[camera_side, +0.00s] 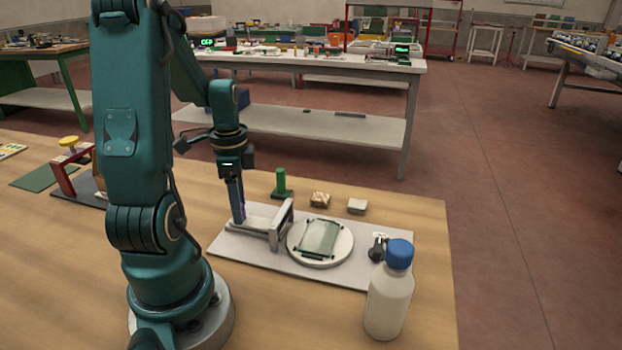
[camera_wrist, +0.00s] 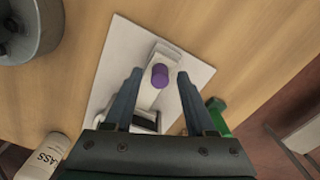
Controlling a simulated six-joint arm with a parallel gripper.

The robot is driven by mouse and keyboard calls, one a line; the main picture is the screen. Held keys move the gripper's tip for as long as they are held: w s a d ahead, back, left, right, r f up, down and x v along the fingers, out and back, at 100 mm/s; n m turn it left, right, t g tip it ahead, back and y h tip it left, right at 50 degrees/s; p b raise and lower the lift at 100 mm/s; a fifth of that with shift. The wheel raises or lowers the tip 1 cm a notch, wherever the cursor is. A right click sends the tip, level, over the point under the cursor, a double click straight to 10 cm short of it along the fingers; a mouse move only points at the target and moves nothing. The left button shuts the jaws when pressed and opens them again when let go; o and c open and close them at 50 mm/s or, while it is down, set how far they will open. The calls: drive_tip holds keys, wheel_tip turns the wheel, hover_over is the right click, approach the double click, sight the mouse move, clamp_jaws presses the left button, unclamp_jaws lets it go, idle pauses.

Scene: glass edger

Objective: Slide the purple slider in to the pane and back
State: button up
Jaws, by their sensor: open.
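The purple slider (camera_wrist: 160,75) shows as a round knob on a pale rail (camera_wrist: 161,57) in the wrist view. In the side view only a sliver of purple shows by the fingers. My gripper (camera_side: 238,219) is open and points down over the left end of the rail. In the wrist view the fingertips of my gripper (camera_wrist: 160,73) lie on either side of the knob, with gaps on both sides. The green glass pane (camera_side: 320,237) lies on a round white disc (camera_side: 343,250), right of the grey upright frame (camera_side: 283,223) at the rail's end.
A white base plate (camera_side: 235,250) carries the rail and disc. A white bottle with a blue cap (camera_side: 388,300) stands at the front right. A green peg (camera_side: 281,182) and two small blocks (camera_side: 320,199) (camera_side: 357,206) stand behind the plate. A small black clamp (camera_side: 377,248) sits right of the disc.

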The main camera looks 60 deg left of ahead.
clamp_jaws()
idle(1.4)
